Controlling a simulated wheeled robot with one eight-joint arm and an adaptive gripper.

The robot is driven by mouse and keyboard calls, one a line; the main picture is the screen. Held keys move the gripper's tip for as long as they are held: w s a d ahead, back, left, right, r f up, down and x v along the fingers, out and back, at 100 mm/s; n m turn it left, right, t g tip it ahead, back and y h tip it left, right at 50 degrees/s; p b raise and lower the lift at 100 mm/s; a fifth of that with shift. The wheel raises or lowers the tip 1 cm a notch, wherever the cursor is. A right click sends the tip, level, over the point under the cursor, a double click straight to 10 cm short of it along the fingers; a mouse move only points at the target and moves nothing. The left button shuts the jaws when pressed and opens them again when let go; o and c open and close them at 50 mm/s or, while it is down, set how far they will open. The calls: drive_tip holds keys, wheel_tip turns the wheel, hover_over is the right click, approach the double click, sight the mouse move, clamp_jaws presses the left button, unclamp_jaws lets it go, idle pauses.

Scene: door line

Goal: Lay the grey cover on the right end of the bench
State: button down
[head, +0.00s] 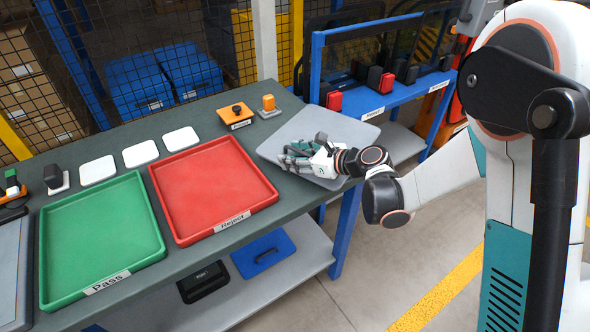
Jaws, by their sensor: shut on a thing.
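The grey cover (345,133) is a flat plate with rounded corners at the right end of the bench (225,116). It overhangs the bench's right edge and hides that corner. My gripper (300,152) is over the cover's near left part and is shut on it, with the fingers reaching to the left. The wrist hides part of the cover's near edge. I cannot tell whether the cover touches the bench top or is held just above it.
A red Reject tray (212,185) and a green Pass tray (100,240) lie left of the cover. A blue rack (390,100) stands beyond the right end.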

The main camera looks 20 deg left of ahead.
sight(328, 181)
drive_tip(key=shift+f+b, duration=0.8)
drive_tip(key=shift+f, duration=1.35)
drive_tip(key=c, duration=0.8)
unclamp_jaws()
drive_tip(key=shift+d+r, duration=0.15)
drive_tip(key=shift+r, duration=0.05)
drive_tip(key=p+v, duration=0.3)
drive_tip(key=v, duration=0.8)
drive_tip(key=shift+s+d+r, duration=0.1)
drive_tip(key=shift+s+d, duration=0.05)
drive_tip(key=shift+d, duration=0.2)
